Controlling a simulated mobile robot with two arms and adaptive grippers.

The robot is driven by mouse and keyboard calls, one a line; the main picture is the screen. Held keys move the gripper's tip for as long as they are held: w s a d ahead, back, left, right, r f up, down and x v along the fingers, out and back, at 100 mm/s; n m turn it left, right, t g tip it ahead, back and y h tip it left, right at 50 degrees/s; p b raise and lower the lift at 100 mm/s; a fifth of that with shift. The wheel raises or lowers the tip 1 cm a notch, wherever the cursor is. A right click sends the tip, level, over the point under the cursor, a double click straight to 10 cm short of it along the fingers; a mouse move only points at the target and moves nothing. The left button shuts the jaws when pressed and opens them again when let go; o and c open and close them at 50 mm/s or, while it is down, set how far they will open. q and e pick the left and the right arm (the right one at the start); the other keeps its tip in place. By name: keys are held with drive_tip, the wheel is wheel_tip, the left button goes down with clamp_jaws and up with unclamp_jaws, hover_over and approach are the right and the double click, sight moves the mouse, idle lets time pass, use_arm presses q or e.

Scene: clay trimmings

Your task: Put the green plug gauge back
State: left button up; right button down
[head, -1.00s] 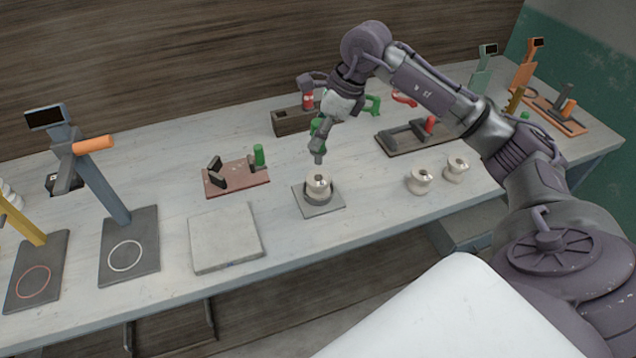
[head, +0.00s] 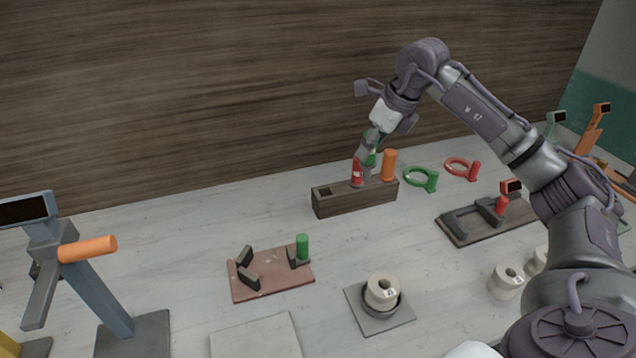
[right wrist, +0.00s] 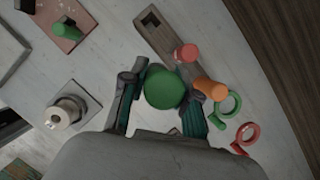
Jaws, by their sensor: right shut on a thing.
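The green plug gauge (head: 371,159) is held in my right gripper (head: 369,150), at the wooden block (head: 355,201) near the back wall. In the right wrist view its round green end (right wrist: 165,88) sits between the two fingers of the gripper (right wrist: 160,108). The block also shows there (right wrist: 168,41), with an empty square hole at one end. A red plug (head: 356,171) and an orange plug (head: 388,164) stand in the block. The green gauge's lower end is hidden, and I cannot tell its height over the block. My left gripper is not in view.
A green ring gauge (head: 420,184) and a red ring gauge (head: 460,168) lie right of the block. A red-brown plate (head: 270,282) with a green peg and a grey base with a white spool (head: 382,291) stand in front. The table left of the block is clear.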

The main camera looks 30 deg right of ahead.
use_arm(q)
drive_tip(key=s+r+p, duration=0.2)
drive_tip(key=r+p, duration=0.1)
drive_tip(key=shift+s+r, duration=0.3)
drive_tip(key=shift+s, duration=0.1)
use_arm(e)
drive_tip(key=w+a+f, duration=0.5)
drive_tip(key=w+f, duration=0.3)
drive_tip(key=f, duration=0.1)
drive_tip(key=shift+a+f, duration=0.35)
drive_tip(key=shift+f, duration=0.05)
drive_tip(key=shift+f, duration=0.45)
drive_tip(key=c, duration=0.9)
unclamp_jaws()
drive_tip(key=shift+r, duration=0.1)
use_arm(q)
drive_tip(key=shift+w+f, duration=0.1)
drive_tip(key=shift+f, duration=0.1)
use_arm(e)
drive_tip(key=shift+o, duration=0.2)
